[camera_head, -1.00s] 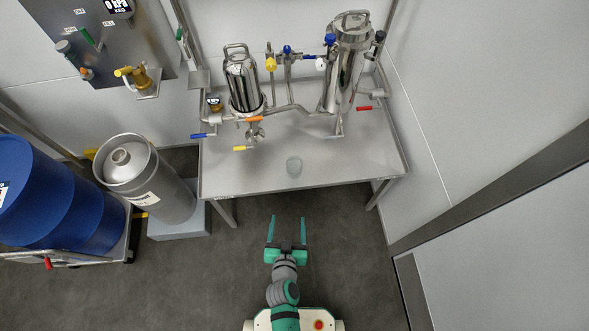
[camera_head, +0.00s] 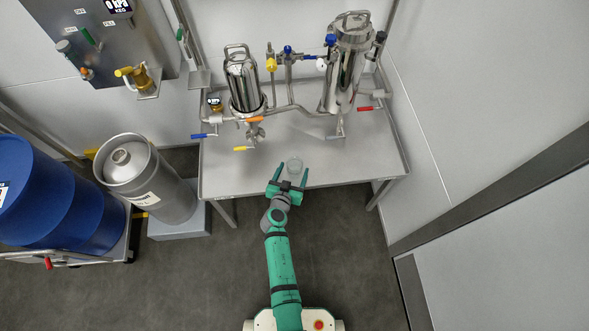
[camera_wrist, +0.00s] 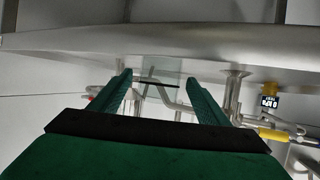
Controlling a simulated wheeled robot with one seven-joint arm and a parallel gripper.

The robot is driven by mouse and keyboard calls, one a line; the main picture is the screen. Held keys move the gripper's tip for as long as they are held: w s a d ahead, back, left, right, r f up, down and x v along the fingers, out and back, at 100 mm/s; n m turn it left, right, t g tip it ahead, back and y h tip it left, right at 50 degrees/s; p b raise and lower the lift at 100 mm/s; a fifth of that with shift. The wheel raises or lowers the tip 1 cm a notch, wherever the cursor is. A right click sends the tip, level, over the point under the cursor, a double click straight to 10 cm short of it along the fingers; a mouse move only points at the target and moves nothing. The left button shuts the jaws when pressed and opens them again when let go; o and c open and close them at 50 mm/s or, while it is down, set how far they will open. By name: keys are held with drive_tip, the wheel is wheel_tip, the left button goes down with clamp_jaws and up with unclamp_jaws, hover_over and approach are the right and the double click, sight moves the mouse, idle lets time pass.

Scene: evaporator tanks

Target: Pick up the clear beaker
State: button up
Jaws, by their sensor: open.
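The clear beaker (camera_head: 294,164) stands on the metal table (camera_head: 345,172) near its front edge. My gripper (camera_head: 291,173) is open at that edge, and its two green fingers point toward the tanks. In the head view the fingertips lie on either side of the beaker's near part, and I cannot tell whether they touch it. In the wrist view the see-through beaker (camera_wrist: 160,70) shows between and just beyond the open fingers (camera_wrist: 158,84). Nothing is held.
Behind the beaker stand two steel tanks (camera_head: 243,82) with pipes and a yellow-handled valve (camera_head: 243,149). A steel keg (camera_head: 150,180) and a blue drum (camera_head: 45,200) stand at left. The table's right part is clear.

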sight(297, 163)
drive_tip(key=shift+x, duration=3.3)
drive_tip(key=shift+f, duration=0.1)
drive_tip(key=c, duration=1.2)
